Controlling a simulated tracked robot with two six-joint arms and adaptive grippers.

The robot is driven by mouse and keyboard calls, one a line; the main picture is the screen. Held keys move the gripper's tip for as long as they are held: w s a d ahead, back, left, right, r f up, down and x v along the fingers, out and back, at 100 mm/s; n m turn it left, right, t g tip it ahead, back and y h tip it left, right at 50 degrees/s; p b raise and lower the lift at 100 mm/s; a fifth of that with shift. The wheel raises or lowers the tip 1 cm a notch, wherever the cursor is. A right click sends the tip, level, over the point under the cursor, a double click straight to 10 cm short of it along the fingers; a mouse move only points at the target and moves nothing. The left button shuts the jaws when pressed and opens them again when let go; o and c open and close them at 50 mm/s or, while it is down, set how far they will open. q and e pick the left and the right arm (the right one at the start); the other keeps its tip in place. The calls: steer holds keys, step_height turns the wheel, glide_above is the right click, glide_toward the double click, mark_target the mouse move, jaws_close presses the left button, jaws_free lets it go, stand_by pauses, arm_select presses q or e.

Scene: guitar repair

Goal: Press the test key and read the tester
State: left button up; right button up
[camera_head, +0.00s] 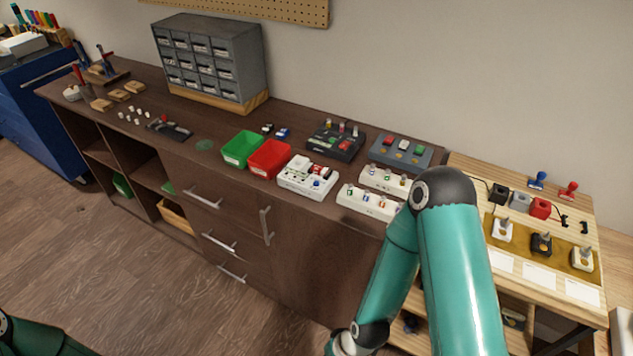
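I cannot tell for sure which device is the tester. A white box with small coloured parts on top (308,184) sits near the front edge of the brown bench. A black box with a red part and several knobs (325,146) is behind it. A grey panel with red, white and green keys (416,159) is to the right of the black box. No readout can be read at this size. My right arm crosses in front of the bench's right end, and its gripper is out of the picture. Only a piece of my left arm shows at the lower left.
Two white strips with small coloured parts (366,207) lie partly behind my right arm. Green (237,158) and red (263,168) bins stand left of the white box. A grey drawer cabinet (247,75) is at the back. A light wooden table (597,299) adjoins at right.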

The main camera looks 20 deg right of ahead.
jaws_close()
stand_by(1.1)
